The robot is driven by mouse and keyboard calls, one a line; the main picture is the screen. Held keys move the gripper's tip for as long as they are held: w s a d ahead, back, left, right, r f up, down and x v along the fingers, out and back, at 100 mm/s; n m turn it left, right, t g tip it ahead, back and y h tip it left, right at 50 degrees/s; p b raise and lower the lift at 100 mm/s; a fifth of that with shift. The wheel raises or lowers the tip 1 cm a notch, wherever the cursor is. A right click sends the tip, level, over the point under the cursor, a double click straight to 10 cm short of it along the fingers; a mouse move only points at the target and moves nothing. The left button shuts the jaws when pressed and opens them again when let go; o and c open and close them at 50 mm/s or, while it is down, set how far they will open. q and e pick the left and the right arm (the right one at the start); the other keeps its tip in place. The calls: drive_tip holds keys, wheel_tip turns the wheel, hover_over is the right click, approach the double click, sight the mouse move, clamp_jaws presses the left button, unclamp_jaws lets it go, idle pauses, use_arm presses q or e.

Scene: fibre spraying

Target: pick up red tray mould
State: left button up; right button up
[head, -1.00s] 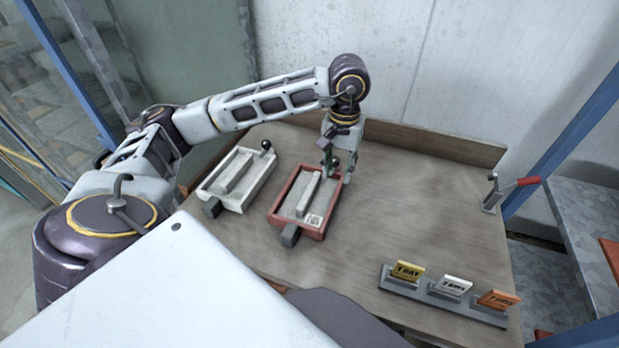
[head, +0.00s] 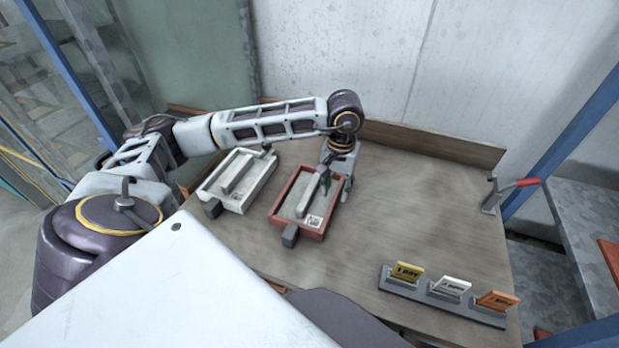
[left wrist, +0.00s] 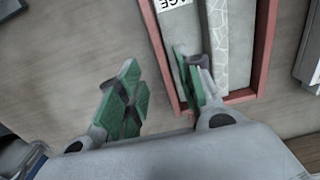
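The red tray mould (head: 309,231) lies on the table, a shallow red-rimmed box with a grey inside, a raised bar, a printed label and a dark grip block at its near end. It also shows in the left wrist view (left wrist: 267,45). My left gripper (head: 334,184) is over its right side towards the far end. In the left wrist view my left gripper (left wrist: 160,88) is open and empty. One finger is outside a red side wall and the other is over the inside. Contact with the wall cannot be told. My right gripper is not in view.
A white tray mould (head: 238,181) lies just left of the red one. A grey rack (head: 440,299) with yellow, white and orange tags stands at the front right. A red-handled clamp (head: 505,193) is at the right edge. The table (head: 415,205) between is clear.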

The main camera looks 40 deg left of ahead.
sight(334, 199)
use_arm(q)
drive_tip(key=shift+a+f+p, duration=0.15)
drive_tip(key=shift+f+p, duration=0.25)
drive_tip(key=shift+f, duration=1.55)
drive_tip(key=shift+w+f, duration=0.1)
drive_tip(key=shift+f, duration=0.55)
drive_tip(key=shift+c, duration=1.4)
drive_tip(key=c, duration=0.5)
clamp_jaws()
drive_tip(key=shift+r, duration=0.4)
drive_tip(key=shift+w+r, duration=0.1)
drive_tip(key=shift+r, duration=0.5)
wheel_tip(334, 199, up, 4)
drive_tip(key=shift+r, duration=0.15)
wheel_tip(334, 199, up, 3)
drive_tip(key=shift+f+b, duration=0.15)
drive_tip(key=shift+b, duration=0.25)
drive_tip(key=shift+r, duration=0.6)
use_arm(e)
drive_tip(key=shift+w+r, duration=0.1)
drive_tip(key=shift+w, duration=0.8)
